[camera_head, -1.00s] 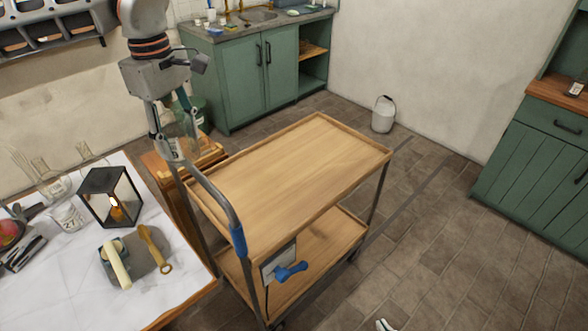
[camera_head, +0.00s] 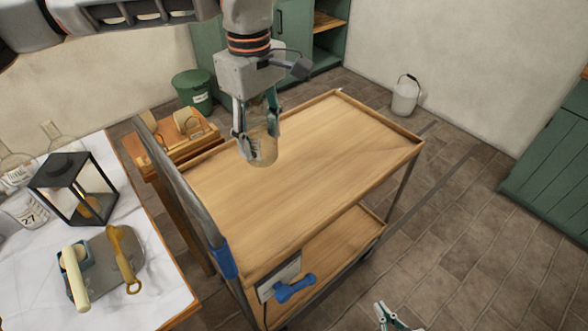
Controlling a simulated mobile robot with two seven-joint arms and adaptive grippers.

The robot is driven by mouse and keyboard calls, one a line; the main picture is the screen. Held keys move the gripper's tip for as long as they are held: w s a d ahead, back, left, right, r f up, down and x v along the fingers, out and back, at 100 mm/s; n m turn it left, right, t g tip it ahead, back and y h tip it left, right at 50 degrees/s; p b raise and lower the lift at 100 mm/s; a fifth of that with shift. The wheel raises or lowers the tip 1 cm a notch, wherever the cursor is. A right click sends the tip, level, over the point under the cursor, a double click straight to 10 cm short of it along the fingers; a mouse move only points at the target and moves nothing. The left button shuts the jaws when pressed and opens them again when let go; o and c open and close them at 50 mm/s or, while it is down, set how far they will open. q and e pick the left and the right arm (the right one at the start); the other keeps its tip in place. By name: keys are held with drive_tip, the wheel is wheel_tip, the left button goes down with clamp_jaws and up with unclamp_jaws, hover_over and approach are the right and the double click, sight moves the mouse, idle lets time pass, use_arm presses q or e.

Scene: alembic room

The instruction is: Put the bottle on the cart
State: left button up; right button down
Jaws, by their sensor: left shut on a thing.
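My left gripper (camera_head: 257,132) is shut on a clear glass bottle (camera_head: 264,150) and holds it upright over the left part of the wooden cart's top (camera_head: 320,150). I cannot tell whether the bottle's base touches the cart top. The bottle's upper part is partly hidden between the fingers. The cart top is otherwise bare, with a low rim around it and a blue-gripped handle on its left side. My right gripper (camera_head: 393,316) shows only in part at the bottom edge; its fingertips look apart.
A white-covered table (camera_head: 150,275) at the left holds a lantern (camera_head: 76,187), a grey board (camera_head: 112,262) with tools, and glassware. A small wooden stand (camera_head: 172,140) is left of the cart. A green bin (camera_head: 193,90) and a white bucket (camera_head: 404,97) stand on the floor.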

use_arm(q)
wheel_tip(320, 180, down, 19)
drive_tip(key=shift+f+b, duration=0.2)
drive_tip(key=shift+b, duration=0.3)
drive_tip(key=shift+s, duration=0.1)
drive_tip(key=shift+f, duration=0.15)
drive_tip(key=o, duration=1.5)
wheel_tip(320, 180, up, 12)
drive_tip(key=shift+r+p, duration=0.15)
drive_tip(key=shift+p, duration=0.15)
